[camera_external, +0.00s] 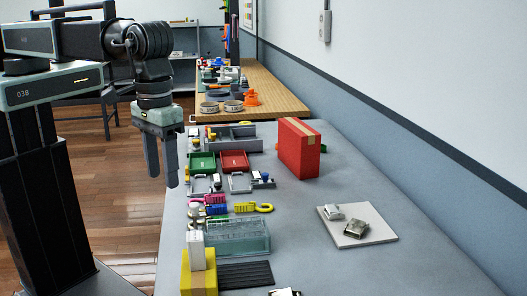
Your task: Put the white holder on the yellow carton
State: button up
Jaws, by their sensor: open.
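The yellow carton (204,284) stands at the near left corner of the grey table, cut by the bottom of the picture. A tall white block, which looks like the white holder (196,252), stands upright on top of the carton. My gripper (161,180) is open and empty, fingers pointing down, by the left table edge. It hangs above and beyond the carton in the picture, clear of the holder.
A clear glass box (237,236) and a dark ribbed mat (245,274) lie beside the carton. Green (202,162) and red (234,161) trays, yellow hook (253,207) and red box (299,149) are farther back. The table's right middle is mostly free around a white plate (357,234).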

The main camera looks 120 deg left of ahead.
jog(key=s+a+m, duration=0.2)
jog(key=s+m, duration=0.6)
jog(key=s+a+m, duration=0.1)
jog(key=s+m, duration=0.7)
jog(key=s, duration=0.1)
jog(key=shift+s+a, duration=0.15)
jog(key=shift+a, duration=0.2)
notch_tip(320, 180, down, 12)
jog(key=b, duration=1.2)
